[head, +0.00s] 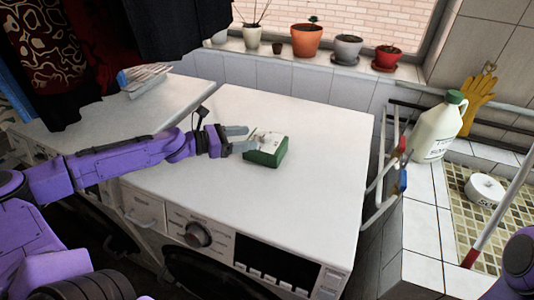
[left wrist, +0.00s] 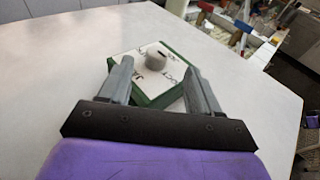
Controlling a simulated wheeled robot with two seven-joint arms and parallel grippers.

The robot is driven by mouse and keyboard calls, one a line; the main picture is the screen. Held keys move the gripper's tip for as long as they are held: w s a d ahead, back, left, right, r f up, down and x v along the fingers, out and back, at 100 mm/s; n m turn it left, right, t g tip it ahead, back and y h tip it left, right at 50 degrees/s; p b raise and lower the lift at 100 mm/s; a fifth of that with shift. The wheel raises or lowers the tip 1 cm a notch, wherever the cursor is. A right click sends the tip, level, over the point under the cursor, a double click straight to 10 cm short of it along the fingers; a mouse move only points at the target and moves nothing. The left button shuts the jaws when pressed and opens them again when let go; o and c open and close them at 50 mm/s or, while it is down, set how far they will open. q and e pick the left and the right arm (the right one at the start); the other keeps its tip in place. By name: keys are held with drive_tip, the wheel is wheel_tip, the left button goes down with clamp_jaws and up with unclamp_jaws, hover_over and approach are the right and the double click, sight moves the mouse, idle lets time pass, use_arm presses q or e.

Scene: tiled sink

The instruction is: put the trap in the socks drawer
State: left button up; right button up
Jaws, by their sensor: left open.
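The trap (head: 266,153) is a small green box with a white printed top and a grey round knob. It sits on the white top of the front washing machine. My left gripper (head: 240,138) is open at the trap's left side. In the left wrist view the trap (left wrist: 152,75) lies between and just beyond the open fingers (left wrist: 160,70), and I cannot tell whether they touch it. No drawer marked for socks shows; a closed drawer front (head: 143,208) is on the machine's front. My right gripper is not in view.
A second white machine top (head: 95,130) at the left holds a folded striped item (head: 143,80). Potted plants (head: 306,38) line the back sill. At the right are a white rail (head: 382,165), a jug (head: 438,130) and a tiled sink (head: 468,205). The front machine top is otherwise clear.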

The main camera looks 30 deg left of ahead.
sight(260, 137)
use_arm(q)
drive_tip(key=x, duration=0.1)
drive_tip(key=b+x, duration=0.1)
drive_tip(key=x, duration=0.1)
drive_tip(key=b+x, duration=0.1)
drive_tip(key=shift+w+f, duration=0.35)
drive_tip(key=shift+w, duration=0.1)
drive_tip(key=shift+w+d+r, duration=0.1)
drive_tip(key=shift+d+r, duration=0.05)
drive_tip(key=shift+r, duration=0.15)
drive_tip(key=shift+c, duration=0.3)
clamp_jaws()
